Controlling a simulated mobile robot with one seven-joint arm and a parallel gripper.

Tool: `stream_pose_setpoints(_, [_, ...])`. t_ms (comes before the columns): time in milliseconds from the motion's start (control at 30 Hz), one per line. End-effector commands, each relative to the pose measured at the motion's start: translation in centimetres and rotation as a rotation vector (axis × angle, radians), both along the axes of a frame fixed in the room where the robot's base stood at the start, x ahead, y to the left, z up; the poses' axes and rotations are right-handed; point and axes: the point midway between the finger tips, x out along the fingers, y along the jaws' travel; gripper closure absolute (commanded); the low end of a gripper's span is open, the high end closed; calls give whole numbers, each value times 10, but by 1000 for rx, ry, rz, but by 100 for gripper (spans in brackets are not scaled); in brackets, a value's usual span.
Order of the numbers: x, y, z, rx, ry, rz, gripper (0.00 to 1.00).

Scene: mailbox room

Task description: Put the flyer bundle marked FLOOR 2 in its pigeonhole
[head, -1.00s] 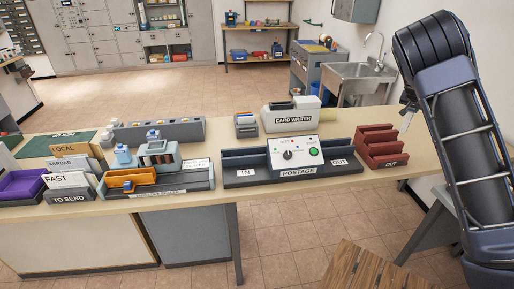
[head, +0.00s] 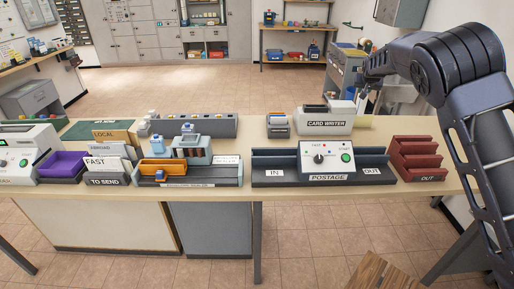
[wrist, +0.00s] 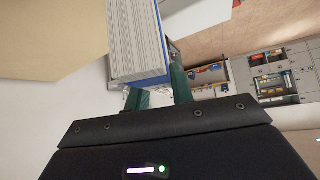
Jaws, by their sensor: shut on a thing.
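A thick bundle of white sheets with a blue edge (wrist: 138,45) fills the upper middle of the wrist view. My gripper (wrist: 160,88) has its two green fingers at the bundle's near end and is shut on it. No FLOOR 2 mark shows on the side I see. The bundle is hard to make out there. I cannot pick out a pigeonhole marked FLOOR 2 in either view.
The counter (head: 300,215) holds a POSTAGE machine (head: 326,160), a CARD WRITER (head: 322,121), a red OUT rack (head: 418,158), a TO SEND sorter (head: 107,170) and a purple tray (head: 62,165). Grey lockers (head: 140,35) stand at the back. Open floor lies between.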

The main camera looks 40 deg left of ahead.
Motion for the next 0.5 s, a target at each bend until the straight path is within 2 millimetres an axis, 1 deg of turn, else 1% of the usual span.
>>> stream_pose_setpoints(33, [-13, 21, 4, 2, -1, 32, 100])
stream_pose_setpoints(67, [-20, 31, 6, 2, -1, 48, 100])
stream_pose_setpoints(100, [-30, 46, 9, 3, -2, 70, 100])
stream_pose_setpoints(167, [-45, 66, 13, 2, -1, 103, 100])
stream_pose_setpoints(200, [-56, 80, 15, 2, -1, 126, 100])
stream_pose_setpoints(367, [-101, 133, 26, 3, -1, 214, 100])
stream_pose_setpoints(400, [-112, 144, 28, 2, -1, 235, 100])
stream_pose_setpoints(500, [-139, 170, 35, 2, -1, 283, 100])
